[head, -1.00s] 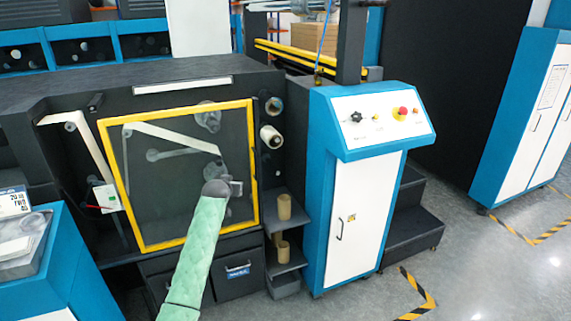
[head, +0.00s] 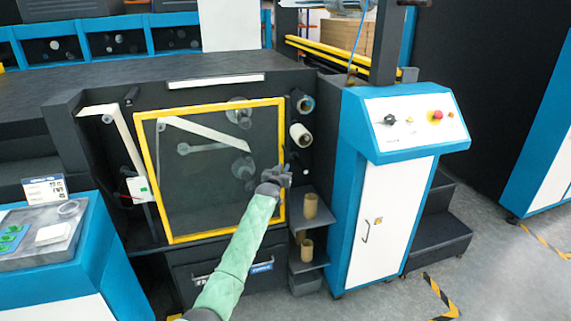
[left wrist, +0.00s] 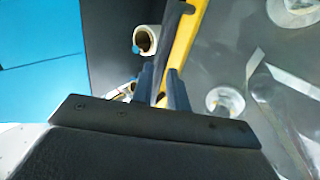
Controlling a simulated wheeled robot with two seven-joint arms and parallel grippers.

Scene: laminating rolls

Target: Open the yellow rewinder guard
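The yellow rewinder guard (head: 149,200) is a yellow frame with a clear panel, closed flat on the front of the dark machine. Rollers and a white web show through it. My left gripper (head: 284,176) is at the guard's right edge, below mid-height. In the left wrist view, its two fingers (left wrist: 162,75) stand a little apart, at a dark upright bar (left wrist: 171,40) beside the yellow frame edge (left wrist: 190,35). The bar runs down towards the finger gap; whether the fingers touch it cannot be told. My right gripper is not in view.
A blue and white control cabinet (head: 352,225) stands just right of the guard. Shelves with cardboard cores (head: 310,206) are below and right of it. White rolls (head: 300,134) stick out beside its right edge. A blue bench (head: 95,255) is at the lower left.

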